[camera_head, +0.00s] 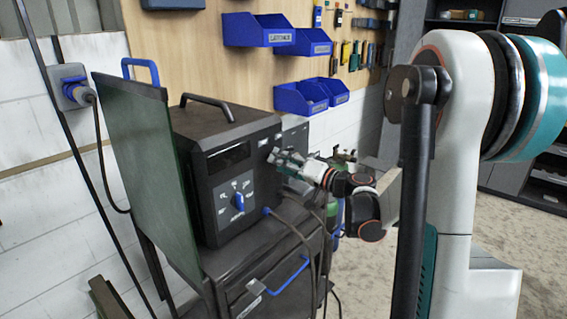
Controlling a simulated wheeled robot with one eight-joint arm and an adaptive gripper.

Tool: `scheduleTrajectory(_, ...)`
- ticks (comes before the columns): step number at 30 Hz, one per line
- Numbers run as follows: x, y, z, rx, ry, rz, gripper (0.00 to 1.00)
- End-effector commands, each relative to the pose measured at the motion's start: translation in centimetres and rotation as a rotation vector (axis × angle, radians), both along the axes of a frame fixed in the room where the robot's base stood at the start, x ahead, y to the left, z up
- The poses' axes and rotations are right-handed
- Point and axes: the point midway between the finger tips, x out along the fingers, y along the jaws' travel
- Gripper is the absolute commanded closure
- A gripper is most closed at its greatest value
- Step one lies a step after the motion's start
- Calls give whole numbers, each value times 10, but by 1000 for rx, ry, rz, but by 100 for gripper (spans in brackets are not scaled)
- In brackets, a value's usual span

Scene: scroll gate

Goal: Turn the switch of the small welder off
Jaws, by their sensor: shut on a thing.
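A large black welder (222,170) with a top handle and a blue dial panel (237,202) stands on a dark cabinet. A smaller black unit (294,138), which looks like the small welder, stands right behind it to the right, partly hidden by the large one and my gripper. My gripper (281,160) is at the front of this smaller unit, reaching in from the right. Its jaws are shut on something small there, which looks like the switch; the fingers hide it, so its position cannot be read.
A green upright screen (150,165) stands left of the large welder. Cables hang in front of the cabinet (225,268), which has a blue handle (292,275). Blue bins (258,30) hang on the wooden wall panel above. The floor (500,230) at right is open.

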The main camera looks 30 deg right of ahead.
Motion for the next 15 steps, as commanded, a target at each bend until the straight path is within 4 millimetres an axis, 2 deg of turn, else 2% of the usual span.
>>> scheduleTrajectory(11, 0, 0, -1, -6, 0, 1, 84)
scheduleTrajectory(12, 0, 0, -1, -6, 0, 1, 51)
scheduleTrajectory(14, 0, 0, -1, -5, 0, 1, 40)
scheduleTrajectory(15, 0, 0, -1, -5, 0, 1, 40)
